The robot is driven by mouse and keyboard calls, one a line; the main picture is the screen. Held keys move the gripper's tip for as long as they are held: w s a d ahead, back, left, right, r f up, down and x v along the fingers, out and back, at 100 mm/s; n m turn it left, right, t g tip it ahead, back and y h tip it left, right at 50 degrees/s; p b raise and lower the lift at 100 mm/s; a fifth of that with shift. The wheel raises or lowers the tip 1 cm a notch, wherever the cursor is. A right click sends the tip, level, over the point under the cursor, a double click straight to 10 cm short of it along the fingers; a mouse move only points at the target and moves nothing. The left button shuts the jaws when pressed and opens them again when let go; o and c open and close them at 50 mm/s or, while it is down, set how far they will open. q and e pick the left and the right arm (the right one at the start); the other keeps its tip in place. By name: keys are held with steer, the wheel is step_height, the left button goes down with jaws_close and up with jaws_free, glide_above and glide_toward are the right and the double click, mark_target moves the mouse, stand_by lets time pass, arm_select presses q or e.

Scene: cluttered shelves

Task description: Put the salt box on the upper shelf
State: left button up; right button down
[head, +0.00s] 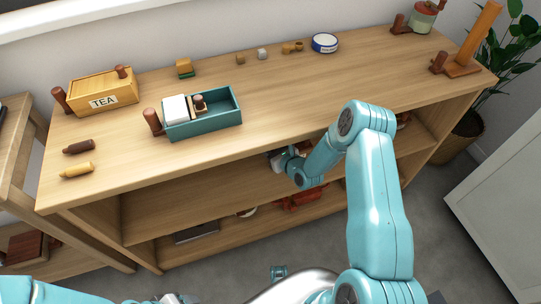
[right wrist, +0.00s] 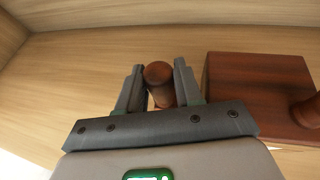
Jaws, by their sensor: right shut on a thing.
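My right gripper (right wrist: 159,84) is shut on a round brown wooden handle (right wrist: 159,72) in the right wrist view. Just right of it is a reddish-brown box (right wrist: 258,90) with a knob (right wrist: 306,110) at its right; this looks like the salt box, but no lettering is readable. In the head view my right gripper (head: 273,160) reaches under the front edge of the shelf's top board, and the box is hidden there. Part of my left arm's end (head: 176,298) shows at the bottom edge; its fingers cannot be made out.
The shelf's top (head: 300,90) holds a yellow TEA box (head: 85,95), a teal open box (head: 210,125), small jars, a round tin (head: 325,43) and a wooden stand (head: 470,55). Its middle and right front are clear. Dark items lie on the lower shelf. A plant stands right.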

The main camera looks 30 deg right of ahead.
step_height(320, 180, down, 4)
steer(key=shift+w+r+b, duration=0.1)
steer(key=shift+w+b, duration=0.05)
steer(key=shift+b, duration=0.3)
steer(key=shift+r, duration=0.1)
steer(key=c, duration=0.8)
jaws_free()
steer(key=shift+o, duration=0.2)
